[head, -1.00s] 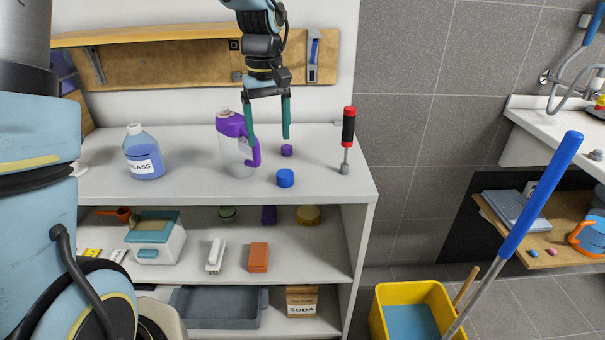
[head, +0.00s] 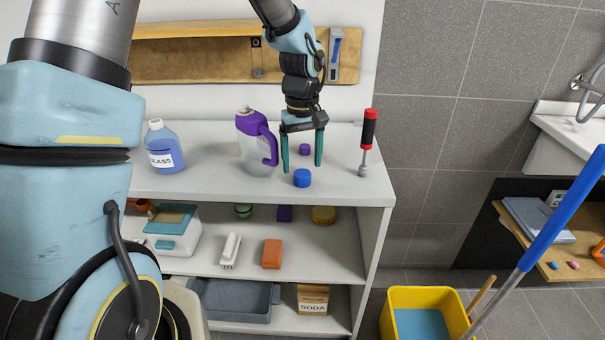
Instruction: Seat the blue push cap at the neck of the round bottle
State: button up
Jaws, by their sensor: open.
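The blue push cap (head: 302,178) lies on the shelf unit's white top, near its front edge. My gripper (head: 302,168) is open and points down, with its two green fingers apart. The fingertips show on either side of the blue cap's upper part, with nothing between them clearly gripped. I cannot tell whether they touch the cap. A rounded bottle of blue liquid labelled GLASS (head: 165,150) stands upright at the left of the top. Its pale neck (head: 155,124) shows no blue cap.
A clear jug with purple top and handle (head: 254,140) stands between the bottle and my gripper. A small purple cap (head: 304,149) lies behind the blue cap. A red-and-black handled tool (head: 368,140) stands upright at right.

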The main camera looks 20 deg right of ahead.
aim_at(302, 173)
notch_tip(302, 173, down, 3)
jog(key=shift+s+f, duration=0.1)
grip_shut()
dwell(0.7)
